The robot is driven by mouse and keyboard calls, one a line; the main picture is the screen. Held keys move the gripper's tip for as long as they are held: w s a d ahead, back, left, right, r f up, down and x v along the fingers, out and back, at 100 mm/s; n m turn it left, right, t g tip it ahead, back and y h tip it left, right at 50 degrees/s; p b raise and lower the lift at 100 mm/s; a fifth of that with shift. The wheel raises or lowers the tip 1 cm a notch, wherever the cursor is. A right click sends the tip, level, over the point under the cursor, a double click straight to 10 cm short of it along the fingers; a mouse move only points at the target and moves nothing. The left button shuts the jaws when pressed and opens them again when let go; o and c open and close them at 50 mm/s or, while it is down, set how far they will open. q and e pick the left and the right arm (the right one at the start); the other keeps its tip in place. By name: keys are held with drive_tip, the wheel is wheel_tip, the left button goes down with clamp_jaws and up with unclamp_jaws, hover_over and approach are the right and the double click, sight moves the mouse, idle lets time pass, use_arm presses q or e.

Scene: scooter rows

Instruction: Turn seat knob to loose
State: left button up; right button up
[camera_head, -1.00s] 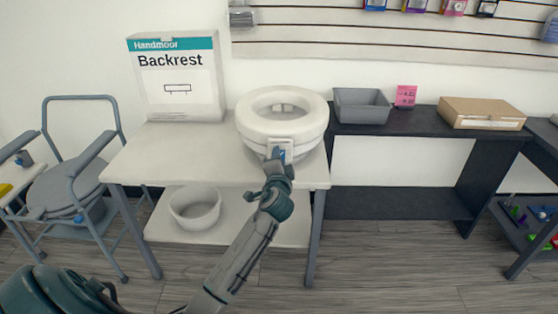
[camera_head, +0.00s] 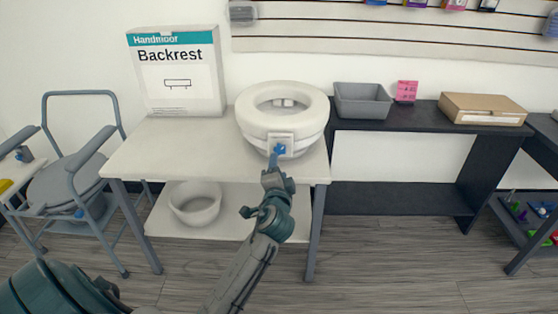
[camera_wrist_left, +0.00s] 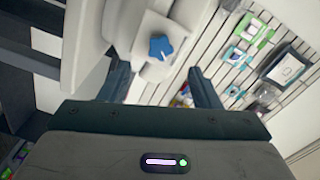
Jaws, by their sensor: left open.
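The white raised toilet seat (camera_head: 262,122) stands on the white table. Its blue seat knob (camera_head: 279,149) sits on a white bracket at the seat's front. The knob also shows as a blue lobed shape in the left wrist view (camera_wrist_left: 161,47), beyond and between the fingers. My left gripper (camera_head: 275,171) is just below and in front of the knob, apart from it. Its two fingers are spread and empty in the left wrist view (camera_wrist_left: 160,85). My right gripper is not in view.
A Backrest box (camera_head: 178,75) stands at the table's back left. A white bowl (camera_head: 195,203) is on the lower shelf. A grey bin (camera_head: 362,102) and a cardboard box (camera_head: 485,108) are on the dark shelf at right. A grey commode chair (camera_head: 78,180) stands at left.

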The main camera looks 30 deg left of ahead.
use_arm(q)
drive_tip(key=shift+v, duration=1.6)
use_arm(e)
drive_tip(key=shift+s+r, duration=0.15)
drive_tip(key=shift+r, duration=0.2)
